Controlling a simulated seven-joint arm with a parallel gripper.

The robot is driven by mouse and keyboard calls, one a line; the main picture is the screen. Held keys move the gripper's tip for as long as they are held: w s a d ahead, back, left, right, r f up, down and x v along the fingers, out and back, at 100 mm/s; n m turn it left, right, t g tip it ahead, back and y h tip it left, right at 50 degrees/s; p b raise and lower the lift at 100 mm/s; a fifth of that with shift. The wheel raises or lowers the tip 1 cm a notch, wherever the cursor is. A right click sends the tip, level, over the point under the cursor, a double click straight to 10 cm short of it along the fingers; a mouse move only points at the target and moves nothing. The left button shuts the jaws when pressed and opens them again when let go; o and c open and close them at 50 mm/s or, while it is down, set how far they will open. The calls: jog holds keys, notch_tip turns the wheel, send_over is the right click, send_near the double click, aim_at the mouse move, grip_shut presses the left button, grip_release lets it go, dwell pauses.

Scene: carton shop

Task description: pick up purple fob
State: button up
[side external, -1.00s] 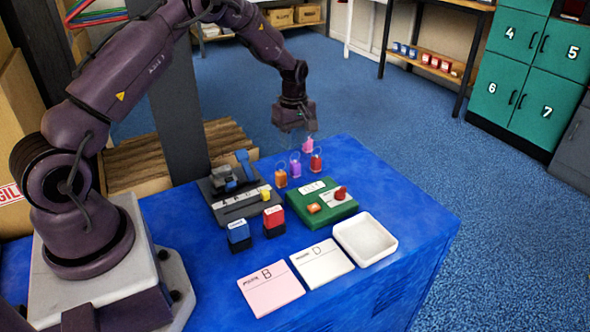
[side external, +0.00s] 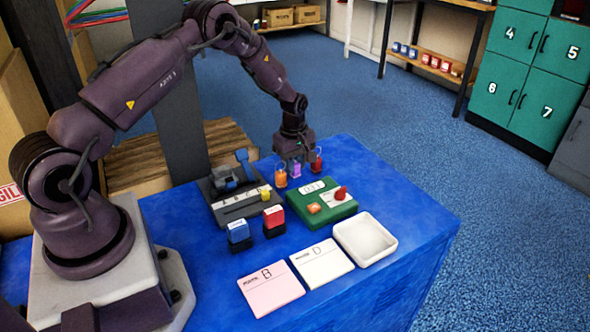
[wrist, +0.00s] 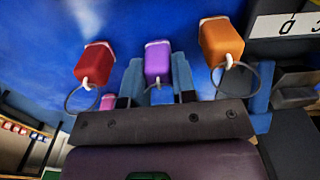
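The purple fob (side external: 296,170) stands on the blue table between the orange fob (side external: 281,176) and the red fob (side external: 317,160). My gripper (side external: 295,160) is low over it, pointing down. In the wrist view the purple fob (wrist: 158,60) shows between my two fingertips (wrist: 158,78), with a finger on each side and narrow gaps. The gripper looks open. The red fob (wrist: 95,62) and orange fob (wrist: 221,42) lie outside the fingers. A pink fob (wrist: 107,101) is partly hidden behind the gripper.
A grey fixture (side external: 235,207) with a blue lever stands left of the fobs, and a green box (side external: 321,203) in front. Two stamps (side external: 239,232) (side external: 273,218), two cards (side external: 271,287) (side external: 321,263) and a white tray (side external: 365,259) lie nearer. The right table side is clear.

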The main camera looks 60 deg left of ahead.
jog(key=shift+c, duration=1.1)
jog(key=shift+r, duration=0.15)
